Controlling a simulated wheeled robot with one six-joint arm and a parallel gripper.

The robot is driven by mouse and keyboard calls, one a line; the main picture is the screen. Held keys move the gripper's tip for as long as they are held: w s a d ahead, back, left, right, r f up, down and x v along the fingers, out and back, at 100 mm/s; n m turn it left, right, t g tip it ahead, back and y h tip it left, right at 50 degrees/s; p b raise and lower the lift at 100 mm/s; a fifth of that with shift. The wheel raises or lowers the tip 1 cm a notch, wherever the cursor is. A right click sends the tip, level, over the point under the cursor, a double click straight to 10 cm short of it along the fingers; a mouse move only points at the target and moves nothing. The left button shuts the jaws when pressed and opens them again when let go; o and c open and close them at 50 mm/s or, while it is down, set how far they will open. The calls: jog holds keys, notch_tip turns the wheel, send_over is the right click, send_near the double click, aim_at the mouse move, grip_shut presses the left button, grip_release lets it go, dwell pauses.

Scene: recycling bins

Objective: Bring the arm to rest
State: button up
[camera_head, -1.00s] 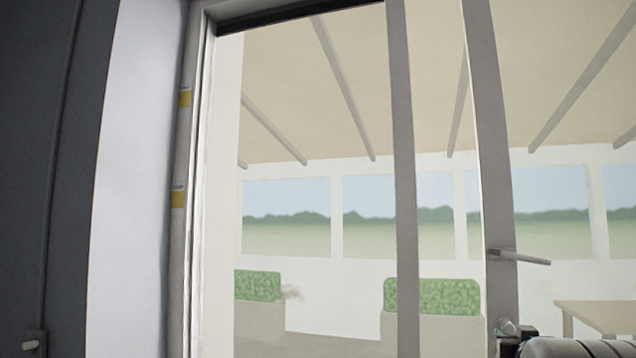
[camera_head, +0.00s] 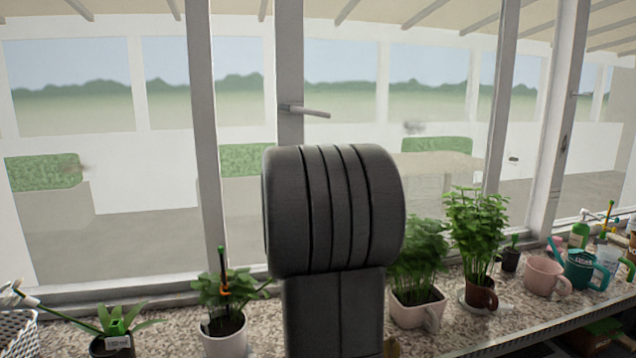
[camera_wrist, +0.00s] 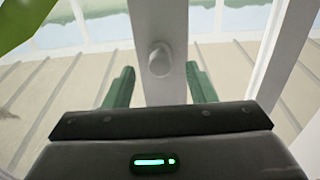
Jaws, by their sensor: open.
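My gripper (camera_wrist: 160,88) shows in the wrist view with its two green fingers spread apart. Nothing is between the fingers; a window post with a round knob (camera_wrist: 160,59) lies beyond them. In the head view my dark arm (camera_head: 335,210) stands upright in the middle, in front of the window and the sill. My gripper is not visible in the head view.
A speckled sill (camera_head: 270,310) runs along the window. It holds a potted plant (camera_head: 222,300) left of my arm, leafy plants (camera_head: 475,235) to the right, a pink mug (camera_head: 545,275) and a teal mug (camera_head: 582,268). A window handle (camera_head: 305,111) sticks out behind my arm.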

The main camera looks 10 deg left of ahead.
jog(key=shift+x, duration=0.85)
jog(key=v, duration=0.5)
jog(key=w+a+b, duration=0.1)
jog(key=w+b, duration=0.1)
jog(key=w+a+b, duration=0.2)
jog(key=shift+w+a+f, duration=0.1)
jog(key=shift+f, duration=0.05)
dwell(0.3)
